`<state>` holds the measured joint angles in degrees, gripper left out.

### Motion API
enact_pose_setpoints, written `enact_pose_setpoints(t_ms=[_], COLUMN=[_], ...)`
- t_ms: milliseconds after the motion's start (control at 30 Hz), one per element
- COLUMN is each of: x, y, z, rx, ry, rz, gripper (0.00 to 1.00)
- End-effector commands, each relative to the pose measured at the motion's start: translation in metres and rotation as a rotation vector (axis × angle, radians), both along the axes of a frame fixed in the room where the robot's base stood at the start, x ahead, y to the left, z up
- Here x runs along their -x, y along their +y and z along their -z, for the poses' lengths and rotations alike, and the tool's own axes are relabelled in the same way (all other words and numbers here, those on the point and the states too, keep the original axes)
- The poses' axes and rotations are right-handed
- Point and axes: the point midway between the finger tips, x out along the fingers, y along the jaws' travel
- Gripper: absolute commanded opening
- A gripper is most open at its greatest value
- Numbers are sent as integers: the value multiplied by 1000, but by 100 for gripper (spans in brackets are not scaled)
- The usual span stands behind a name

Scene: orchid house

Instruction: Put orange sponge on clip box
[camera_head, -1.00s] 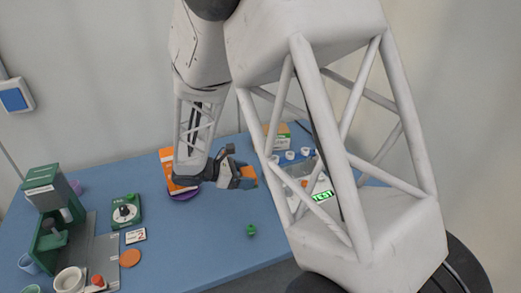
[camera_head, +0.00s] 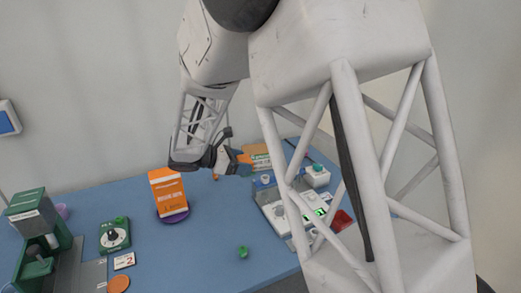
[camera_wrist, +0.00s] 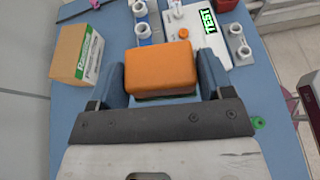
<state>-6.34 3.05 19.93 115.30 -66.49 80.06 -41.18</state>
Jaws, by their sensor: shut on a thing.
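The orange sponge (camera_wrist: 161,68) is a block with a dark green underside. My gripper (camera_wrist: 160,78) is shut on it, one blue finger on each side, and holds it above the blue table. In the head view my gripper (camera_head: 236,162) is at the back of the table, partly behind my arm. A tan cardboard box with a green and white label (camera_wrist: 77,52) stands left of the gripper in the wrist view, apart from the sponge. It appears to be the clip box; its label is unreadable. In the head view the box (camera_head: 258,151) shows just beyond the gripper.
An orange carton (camera_head: 168,192) stands on a purple saucer (camera_head: 174,217). A white device with a green TEST display (camera_wrist: 192,22) and several white cups are at the right. A small green knob (camera_head: 243,252) lies near the front. The middle of the table is clear.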

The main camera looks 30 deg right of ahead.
Motion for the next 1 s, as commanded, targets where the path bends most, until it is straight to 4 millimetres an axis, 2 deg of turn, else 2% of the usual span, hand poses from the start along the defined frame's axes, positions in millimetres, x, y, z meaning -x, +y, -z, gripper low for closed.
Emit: enact_pose_setpoints(t_ms=[300, 600, 667, 800, 1000], x=[-57, -93, -98, -98, -98], y=[-69, -124, -132, -131, -131], z=[0, 0, 0, 25, 47], rx=[-1, 6, 8, 9, 8], ry=[-2, 5, 5, 9, 7], rz=[-44, -80, -85, -88, -87], gripper=[50, 50, 50, 50, 50])
